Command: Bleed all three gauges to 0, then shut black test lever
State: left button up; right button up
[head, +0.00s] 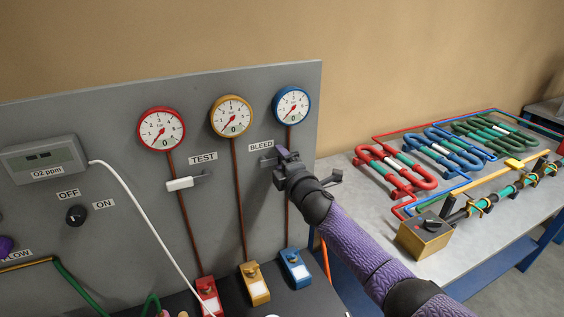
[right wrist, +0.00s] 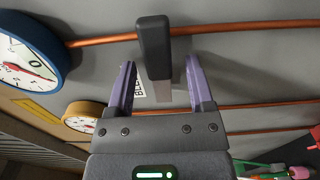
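The red gauge (head: 162,129), yellow gauge (head: 232,116) and blue gauge (head: 291,105) hang on the grey panel. Their red needles all slant to the lower left, and each dial bears a 0 at the bottom. A white-handled lever (head: 180,184) sits under the TEST label (head: 203,158). My right gripper (head: 281,158) is at the panel beside the BLEED label (head: 260,146). In the right wrist view a black lever handle (right wrist: 153,45) stands between its purple fingers (right wrist: 160,78), with gaps on both sides. My left gripper is not in view.
Red, yellow and blue valve blocks (head: 254,283) stand at the panel's foot. A black knob (head: 76,215) sits between OFF and ON, below an O2 meter (head: 45,158). A white cable crosses the panel. At right, a bench (head: 470,240) carries coloured coils and a brass box (head: 425,237).

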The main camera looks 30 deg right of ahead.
jog(key=s+p, duration=0.1)
jog(key=s, duration=0.9)
jog(key=shift+a, duration=0.25)
